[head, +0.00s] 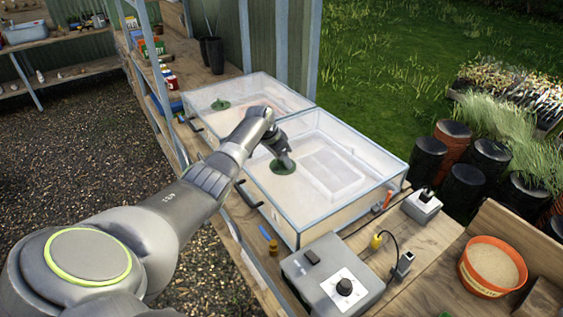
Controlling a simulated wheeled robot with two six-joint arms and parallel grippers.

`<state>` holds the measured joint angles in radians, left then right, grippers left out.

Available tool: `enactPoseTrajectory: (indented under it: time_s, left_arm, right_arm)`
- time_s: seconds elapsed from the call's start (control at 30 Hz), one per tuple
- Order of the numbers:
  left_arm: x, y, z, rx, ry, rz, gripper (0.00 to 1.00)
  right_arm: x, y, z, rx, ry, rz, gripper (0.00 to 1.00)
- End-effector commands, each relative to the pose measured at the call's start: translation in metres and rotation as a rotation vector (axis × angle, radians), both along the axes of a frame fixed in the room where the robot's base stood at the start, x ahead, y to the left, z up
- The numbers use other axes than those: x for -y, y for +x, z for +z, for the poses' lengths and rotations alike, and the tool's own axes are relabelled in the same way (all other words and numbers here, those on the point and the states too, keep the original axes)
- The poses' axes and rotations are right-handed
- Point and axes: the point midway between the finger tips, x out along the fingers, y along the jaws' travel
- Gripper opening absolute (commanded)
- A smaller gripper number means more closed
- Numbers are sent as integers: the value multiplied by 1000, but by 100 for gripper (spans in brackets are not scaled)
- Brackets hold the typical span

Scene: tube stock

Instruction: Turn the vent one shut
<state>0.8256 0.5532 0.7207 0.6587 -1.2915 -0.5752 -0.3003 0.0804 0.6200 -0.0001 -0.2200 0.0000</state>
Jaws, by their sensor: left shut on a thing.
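My left arm reaches in from the left, and my left gripper (286,159) points down onto the lid of the nearer clear-topped box (345,205). It is shut on the green round vent (279,168) set in that lid. The gripper's fingers hide part of the vent, so I cannot tell how far it is turned. A second green vent (221,104) sits on the lid of the farther clear-topped box (290,98), with no gripper on it. My right gripper is not in view.
A grey control box (330,280) with a black knob stands in front of the nearer box. A small grey socket box (423,205) with cables and an orange pot (490,268) are to the right. Dark pots (465,185) stand beyond the bench.

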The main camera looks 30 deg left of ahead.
Motion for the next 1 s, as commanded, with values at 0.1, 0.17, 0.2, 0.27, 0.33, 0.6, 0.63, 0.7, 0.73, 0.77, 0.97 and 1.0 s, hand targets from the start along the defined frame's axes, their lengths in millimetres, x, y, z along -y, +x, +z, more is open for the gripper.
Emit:
enactPoseTrajectory:
  time_s: [0.1,0.17,0.2,0.27,0.33,0.6,0.63,0.7,0.73,0.77,0.97,1.0]
  left_arm:
    - [-1,1,-1,3,1,-38,26]
    - [-1,1,0,2,1,-53,26]
    - [-1,1,0,2,2,-60,26]
    - [-1,0,0,2,2,-67,26]
    - [-1,0,0,1,2,-74,26]
    - [-1,0,1,1,2,-78,26]
    - [-1,0,1,1,2,-78,26]
    - [-1,0,1,1,2,-78,26]
    - [-1,0,1,1,2,-78,52]
    - [-1,0,1,1,2,-78,56]
    - [-1,0,1,1,2,-77,71]
    - [-1,0,1,1,2,-77,71]
  right_arm:
    - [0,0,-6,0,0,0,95]
    - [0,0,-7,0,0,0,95]
    - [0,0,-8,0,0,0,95]
    - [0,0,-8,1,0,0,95]
    - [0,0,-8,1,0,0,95]
    - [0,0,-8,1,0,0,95]
    - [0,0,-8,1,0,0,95]
    - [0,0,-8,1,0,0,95]
    - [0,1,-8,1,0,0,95]
    - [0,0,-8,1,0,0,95]
    - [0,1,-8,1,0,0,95]
    - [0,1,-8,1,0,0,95]
